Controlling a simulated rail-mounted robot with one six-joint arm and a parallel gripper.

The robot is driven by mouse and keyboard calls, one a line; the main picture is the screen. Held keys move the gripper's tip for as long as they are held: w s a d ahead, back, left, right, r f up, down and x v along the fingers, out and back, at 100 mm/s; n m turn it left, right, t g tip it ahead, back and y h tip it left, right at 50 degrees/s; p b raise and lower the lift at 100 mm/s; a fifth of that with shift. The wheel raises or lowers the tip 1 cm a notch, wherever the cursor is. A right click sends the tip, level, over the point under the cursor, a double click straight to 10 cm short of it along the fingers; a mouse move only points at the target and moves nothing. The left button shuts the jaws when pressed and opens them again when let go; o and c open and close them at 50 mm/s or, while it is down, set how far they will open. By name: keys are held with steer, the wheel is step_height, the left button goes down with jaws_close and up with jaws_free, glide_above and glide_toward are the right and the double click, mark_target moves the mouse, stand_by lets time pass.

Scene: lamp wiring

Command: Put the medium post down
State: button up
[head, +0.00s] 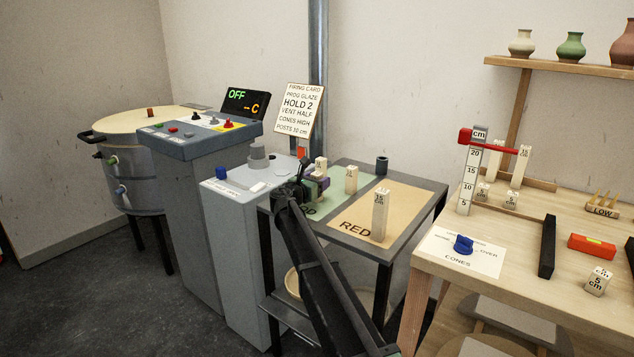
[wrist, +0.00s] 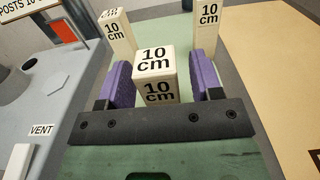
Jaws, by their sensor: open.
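A white post marked 10 cm (wrist: 157,78) stands upright between the purple pads of my gripper (wrist: 162,74). The jaws are open, with a visible gap on the right side of the post. In the head view my gripper (head: 315,184) is low over the green part (head: 330,205) of the small table, and it mostly hides this post. Two more 10 cm posts stand beyond the jaws in the wrist view, one at the left (wrist: 117,35) and one at the right (wrist: 208,28). The post's foot is hidden, so its contact with the table is unclear.
A taller post (head: 380,215) stands on the tan RED part (head: 405,205) of the table. A grey pedestal (head: 235,185) with a VENT label is at the left. A dark cup (head: 382,165) stands at the table's back edge. The wooden bench (head: 500,225) is at the right.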

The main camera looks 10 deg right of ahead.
steer(key=shift+r, duration=0.2)
steer(key=v, duration=1.2)
